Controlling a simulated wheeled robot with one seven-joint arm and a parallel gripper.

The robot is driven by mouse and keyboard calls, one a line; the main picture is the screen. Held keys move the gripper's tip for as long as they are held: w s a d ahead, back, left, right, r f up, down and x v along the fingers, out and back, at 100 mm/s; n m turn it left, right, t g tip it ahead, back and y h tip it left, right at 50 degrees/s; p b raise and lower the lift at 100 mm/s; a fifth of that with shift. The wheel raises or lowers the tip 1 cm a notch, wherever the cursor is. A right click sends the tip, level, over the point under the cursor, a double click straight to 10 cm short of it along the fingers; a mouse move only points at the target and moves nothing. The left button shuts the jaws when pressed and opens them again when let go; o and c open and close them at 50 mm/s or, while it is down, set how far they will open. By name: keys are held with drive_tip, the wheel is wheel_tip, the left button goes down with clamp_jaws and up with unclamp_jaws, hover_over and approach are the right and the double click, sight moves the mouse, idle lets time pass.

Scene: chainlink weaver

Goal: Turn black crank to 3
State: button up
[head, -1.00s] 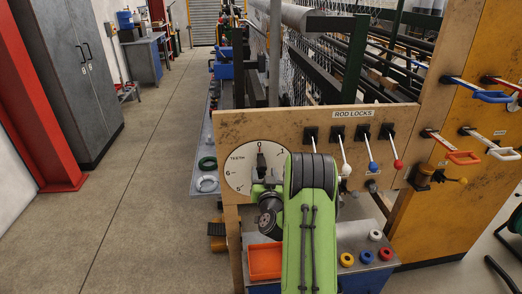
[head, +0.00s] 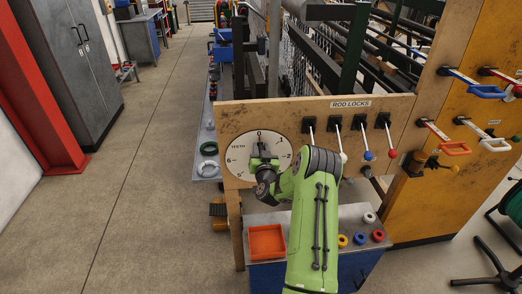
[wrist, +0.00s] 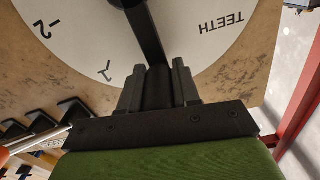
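The white dial (head: 238,155) is on the wooden panel, with TEETH and several numbers around its edge and 0 at the top. The black crank (head: 262,147) points up to about the 0. In the wrist view the dial (wrist: 200,50) is upside down, and the crank's arm (wrist: 146,38) runs from its hub down to my fingers. My gripper (wrist: 159,85) has its two fingers close on both sides of the crank's outer end and looks shut on it. The 0 is hidden there; 1 and 2 show to the left. My gripper also shows at the dial in the head view (head: 263,161).
Several rod lock levers (head: 337,124) stand right of the dial. Below are an orange tray (head: 266,256) and several coloured rings (head: 360,239) on a grey ledge. Coloured handles (head: 487,91) stick out of the yellow panel on the right. The floor (head: 130,210) at left is clear.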

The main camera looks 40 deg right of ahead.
clamp_jaws()
drive_tip(key=shift+s+d+f, duration=0.1)
